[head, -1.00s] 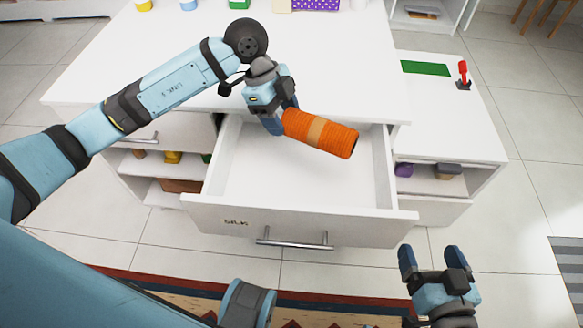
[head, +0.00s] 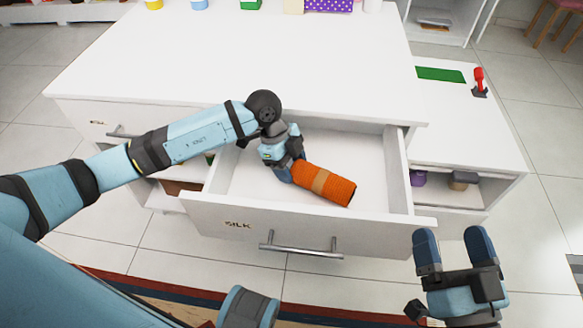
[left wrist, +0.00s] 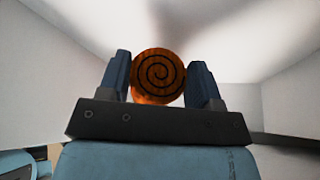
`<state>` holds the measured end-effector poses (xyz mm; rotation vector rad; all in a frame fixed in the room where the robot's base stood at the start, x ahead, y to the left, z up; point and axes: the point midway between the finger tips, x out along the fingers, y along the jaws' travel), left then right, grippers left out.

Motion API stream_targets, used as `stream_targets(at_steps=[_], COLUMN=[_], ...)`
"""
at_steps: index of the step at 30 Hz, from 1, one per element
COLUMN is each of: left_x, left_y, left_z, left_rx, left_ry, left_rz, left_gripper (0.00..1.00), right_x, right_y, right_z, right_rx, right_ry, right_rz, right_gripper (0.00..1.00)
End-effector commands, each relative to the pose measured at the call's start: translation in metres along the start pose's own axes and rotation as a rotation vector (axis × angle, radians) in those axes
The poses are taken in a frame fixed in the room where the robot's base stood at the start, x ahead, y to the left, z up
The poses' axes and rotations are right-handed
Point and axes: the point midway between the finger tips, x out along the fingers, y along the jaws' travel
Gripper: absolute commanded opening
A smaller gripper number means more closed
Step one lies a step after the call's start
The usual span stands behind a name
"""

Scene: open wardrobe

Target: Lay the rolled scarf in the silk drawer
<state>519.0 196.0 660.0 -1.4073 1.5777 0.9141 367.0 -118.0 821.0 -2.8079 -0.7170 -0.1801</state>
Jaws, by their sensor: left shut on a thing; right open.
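The rolled scarf (head: 324,184) is orange with a tan band around its middle. My left gripper (head: 291,170) is shut on its left end, inside the open drawer marked SILK (head: 240,225). In the left wrist view the scarf's spiral end (left wrist: 158,76) shows between the two fingers (left wrist: 160,82), with white drawer walls around. The scarf lies low between the drawer walls; I cannot tell whether it touches the drawer floor. My right gripper (head: 454,250) is open and empty, in front of the drawer's right front corner.
The white cabinet top (head: 230,60) is clear in its middle; a purple dotted box (head: 330,5) and other items stand at its back. A lower side surface holds a green mat (head: 441,75) and a red-handled object (head: 479,80). The drawer's handle (head: 300,247) sticks out in front.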

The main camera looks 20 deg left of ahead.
Motion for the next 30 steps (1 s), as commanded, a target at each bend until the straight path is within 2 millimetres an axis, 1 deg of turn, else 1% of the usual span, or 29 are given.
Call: stream_targets(at_steps=[8,22,23,24,26,30], left_x=[0.001,0.011,0.012,0.011,0.011,0.011], left_y=[0.000,0.000,0.000,0.000,0.000,0.000], left_z=[0.000,0.005,0.005,0.005,0.005,0.005], left_rx=[0.001,0.001,0.001,0.001,0.001,0.001], left_ry=[0.001,0.001,0.001,0.001,0.001,0.001], left_rz=[-0.001,-0.001,-0.001,-0.001,-0.001,-0.001], left_gripper=[0.34,0.34,0.61,0.70,0.84,0.84], right_x=[0.000,0.000,0.000,0.000,0.000,0.000], right_y=[0.000,-0.001,-0.001,-0.001,-0.001,-0.001], right_z=[-0.001,-0.004,-0.004,-0.004,-0.004,-0.003], right_rx=[0.001,-0.002,-0.002,-0.002,-0.002,-0.002], right_ry=[-0.003,0.012,0.012,0.011,0.010,0.009], right_rz=[-0.001,0.000,0.000,0.000,0.000,0.001], right_gripper=[0.89,0.89,0.89,0.89,0.89,0.89])
